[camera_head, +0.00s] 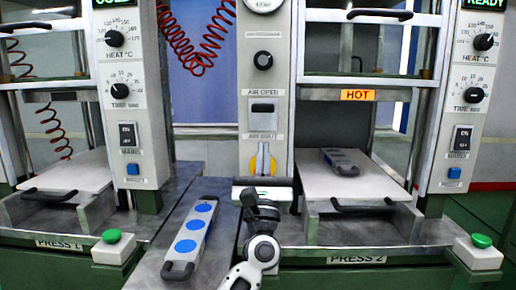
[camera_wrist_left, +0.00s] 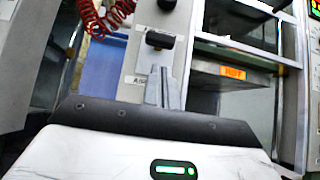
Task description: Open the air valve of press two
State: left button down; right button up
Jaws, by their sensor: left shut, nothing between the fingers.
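The air valve of press two is a black handle (camera_head: 263,107) on a pale plate on the grey column left of press two's opening. It lies across the plate's upper part, nearer the label AIR OPEN (camera_head: 263,92) than AIR SHUT (camera_head: 263,136). It also shows in the left wrist view (camera_wrist_left: 160,40). My left gripper (camera_head: 262,148) is below the handle, fingers pointing up, shut and empty. In the left wrist view its fingertips (camera_wrist_left: 159,70) stand just under the handle, with a small gap in the picture. My right gripper is not in view.
A black knob (camera_head: 263,60) and a gauge (camera_head: 264,5) are above the valve. A red coiled hose (camera_head: 198,55) hangs to the left. A mould with blue discs (camera_head: 190,240) lies on the bench. A grey mould (camera_head: 341,162) lies on press two's plate (camera_head: 358,185), under a HOT sign (camera_head: 357,95).

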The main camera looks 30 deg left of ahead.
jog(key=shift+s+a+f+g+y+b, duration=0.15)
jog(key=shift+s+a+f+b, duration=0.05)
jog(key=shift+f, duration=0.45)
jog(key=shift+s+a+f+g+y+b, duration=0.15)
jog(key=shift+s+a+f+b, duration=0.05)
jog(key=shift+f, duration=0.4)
